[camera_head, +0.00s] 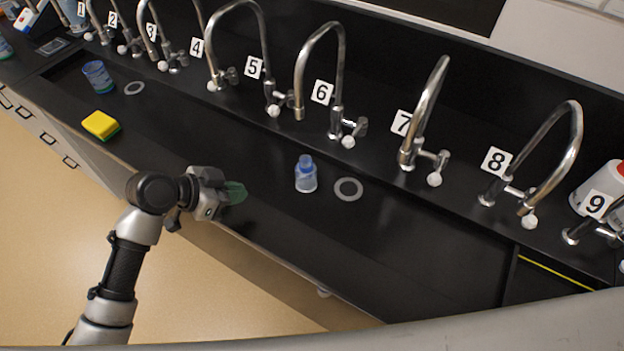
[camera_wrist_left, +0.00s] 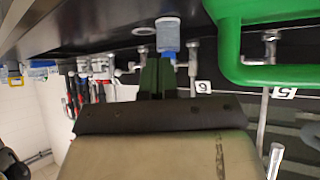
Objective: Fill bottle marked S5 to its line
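A small clear bottle with a blue top (camera_head: 306,177) stands upright on the black counter, in front of taps 6 and 7. No mark or fill line on it can be read. It also shows in the left wrist view (camera_wrist_left: 168,36), just beyond the fingers and apart from them. My left gripper (camera_head: 228,192) is near the counter's front edge, left of the bottle; in its wrist view the fingers are close together with nothing visible between them. My right gripper is not in view.
Numbered taps line the back, including tap 5 (camera_head: 262,40), tap 6 (camera_head: 338,100) and tap 7 (camera_head: 410,130). A grey ring (camera_head: 348,189) lies right of the bottle. A yellow sponge (camera_head: 100,124) and blue cup (camera_head: 97,76) sit left. The right front counter is clear.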

